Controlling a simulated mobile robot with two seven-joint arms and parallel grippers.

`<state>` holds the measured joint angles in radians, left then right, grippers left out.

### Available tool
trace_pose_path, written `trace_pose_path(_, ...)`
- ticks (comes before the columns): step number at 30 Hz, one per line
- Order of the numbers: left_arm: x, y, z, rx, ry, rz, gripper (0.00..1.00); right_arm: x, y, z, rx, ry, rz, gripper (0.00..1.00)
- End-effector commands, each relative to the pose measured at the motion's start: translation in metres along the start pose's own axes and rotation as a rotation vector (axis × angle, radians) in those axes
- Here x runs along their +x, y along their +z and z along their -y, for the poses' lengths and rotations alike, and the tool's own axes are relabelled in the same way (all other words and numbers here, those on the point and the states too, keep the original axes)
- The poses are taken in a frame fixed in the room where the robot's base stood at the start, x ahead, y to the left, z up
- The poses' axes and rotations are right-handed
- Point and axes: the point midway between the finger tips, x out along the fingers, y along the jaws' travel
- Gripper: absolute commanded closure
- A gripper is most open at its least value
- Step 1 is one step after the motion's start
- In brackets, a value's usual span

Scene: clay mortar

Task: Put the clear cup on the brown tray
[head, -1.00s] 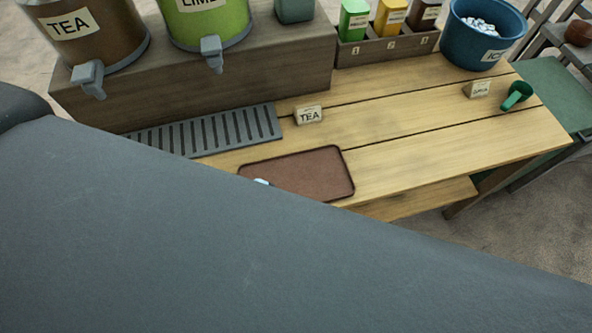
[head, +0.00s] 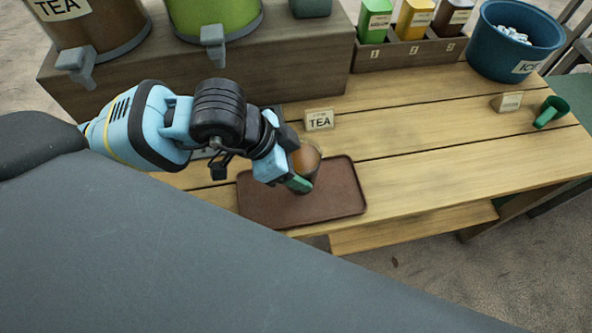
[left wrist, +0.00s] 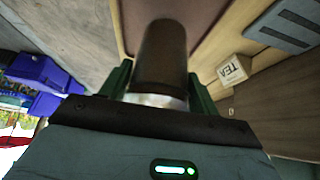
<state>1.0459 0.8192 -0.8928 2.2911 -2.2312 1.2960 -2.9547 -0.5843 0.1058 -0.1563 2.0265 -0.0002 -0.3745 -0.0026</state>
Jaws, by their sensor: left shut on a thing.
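The clear cup (head: 307,158) holds a brown drink and looks upright. My left gripper (head: 299,180) is shut on it, with its green fingers on either side. In the left wrist view the cup (left wrist: 162,58) fills the space between the fingers of my left gripper (left wrist: 162,88). The brown tray (head: 340,198) lies on the table, and the cup shows over its back part. I cannot tell whether the cup's base touches the tray. Part of the tray also shows in the left wrist view (left wrist: 200,12). My right gripper is out of view.
A TEA sign (head: 319,120) stands just behind the tray. Dispensers (head: 214,20) stand on a raised wooden box at the back left. A blue ice bucket (head: 515,45) and a green scoop (head: 551,111) are at the right. The table right of the tray is clear.

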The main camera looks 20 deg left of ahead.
Motion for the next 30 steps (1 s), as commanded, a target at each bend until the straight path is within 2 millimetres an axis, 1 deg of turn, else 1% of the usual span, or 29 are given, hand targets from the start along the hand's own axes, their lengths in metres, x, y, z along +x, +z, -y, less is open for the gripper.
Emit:
trace_pose_path(4, 0.005, 0.003, -0.001, -0.001, 0.002, -0.001, 0.77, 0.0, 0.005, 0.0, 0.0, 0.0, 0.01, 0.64)
trace_pose_path(9, 0.022, 0.014, -0.001, -0.003, 0.002, 0.0, 0.77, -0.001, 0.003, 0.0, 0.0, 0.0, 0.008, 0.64)
trace_pose_path(12, 0.029, 0.018, -0.001, -0.002, 0.001, -0.002, 0.77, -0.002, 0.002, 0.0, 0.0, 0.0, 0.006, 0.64)
trace_pose_path(19, 0.03, 0.018, -0.001, 0.0, 0.0, -0.003, 0.77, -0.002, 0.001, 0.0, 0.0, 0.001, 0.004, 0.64)
trace_pose_path(23, 0.033, 0.021, -0.001, -0.001, 0.001, -0.001, 0.77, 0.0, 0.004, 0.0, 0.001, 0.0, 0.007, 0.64)
trace_pose_path(24, 0.034, 0.022, -0.001, -0.002, 0.001, 0.001, 0.36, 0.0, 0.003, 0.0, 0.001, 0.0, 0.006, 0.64)
trace_pose_path(28, 0.033, 0.021, -0.001, -0.001, 0.001, 0.001, 0.19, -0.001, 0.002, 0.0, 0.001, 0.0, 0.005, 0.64)
trace_pose_path(29, 0.033, 0.021, -0.001, -0.001, 0.001, 0.001, 0.17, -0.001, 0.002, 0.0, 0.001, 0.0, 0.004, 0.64)
trace_pose_path(30, 0.033, 0.021, -0.001, -0.001, 0.001, 0.001, 0.17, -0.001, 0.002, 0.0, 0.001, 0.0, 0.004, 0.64)
